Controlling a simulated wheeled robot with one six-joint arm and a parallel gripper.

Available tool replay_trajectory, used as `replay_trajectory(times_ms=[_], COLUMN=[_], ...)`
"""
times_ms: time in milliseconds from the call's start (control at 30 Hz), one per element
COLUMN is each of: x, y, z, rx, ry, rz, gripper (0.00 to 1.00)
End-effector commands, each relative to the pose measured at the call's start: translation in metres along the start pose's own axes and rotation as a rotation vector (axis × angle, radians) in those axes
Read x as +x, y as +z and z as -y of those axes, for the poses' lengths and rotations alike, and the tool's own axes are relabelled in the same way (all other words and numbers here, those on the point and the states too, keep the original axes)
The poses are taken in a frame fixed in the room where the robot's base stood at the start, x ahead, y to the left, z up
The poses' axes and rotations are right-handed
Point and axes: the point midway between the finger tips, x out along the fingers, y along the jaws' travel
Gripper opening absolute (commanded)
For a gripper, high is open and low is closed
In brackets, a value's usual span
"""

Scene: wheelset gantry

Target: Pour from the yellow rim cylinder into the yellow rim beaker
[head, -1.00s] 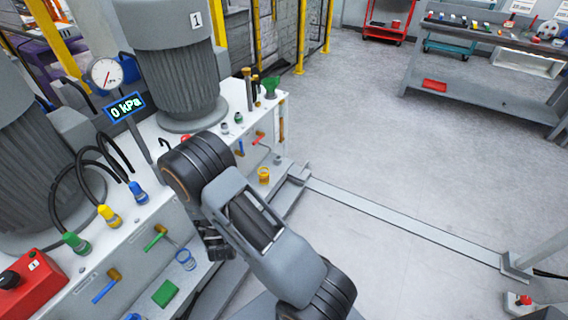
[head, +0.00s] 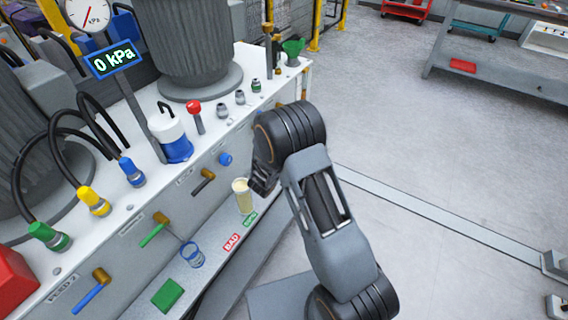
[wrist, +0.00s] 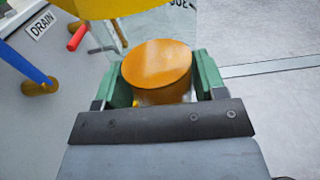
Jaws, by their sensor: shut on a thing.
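My gripper (wrist: 155,85) has green fingers on both sides of an orange, round-faced thing (wrist: 157,62), which it grips. Clear wall with dark print rises behind this face, and a yellow part (wrist: 130,6) is cut off at the top edge. They fit the yellow rim cylinder, but I cannot tell whether the orange face is liquid or its base. In the head view my wrist hides the held thing. A pale yellow vessel (head: 243,195) stands beside my gripper; its rim is unclear. I cannot pick out the yellow rim beaker for certain.
A blue-rimmed beaker (head: 192,253) and a green block (head: 167,294) are on the low shelf, near BAD (head: 231,242) and GOOD labels. Blue (wrist: 25,60) and red (wrist: 76,37) handles stick out from the panel.

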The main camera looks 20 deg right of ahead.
Motion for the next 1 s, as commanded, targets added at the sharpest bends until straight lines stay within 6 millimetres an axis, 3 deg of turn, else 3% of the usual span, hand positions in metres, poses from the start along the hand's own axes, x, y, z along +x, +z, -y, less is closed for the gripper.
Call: replay_trajectory(times_ms=[33, 500, 700, 1000], x=[0.009, 0.068, 0.088, 0.100], y=[-0.027, -0.113, -0.142, -0.160], z=[0.000, 0.004, 0.007, 0.013], rx=[0.005, 0.007, 0.009, 0.010], ry=[-0.039, -0.380, -0.558, -0.798], rz=[0.002, 0.000, -0.001, -0.004], gripper=[0.31, 0.31, 0.31, 0.31])
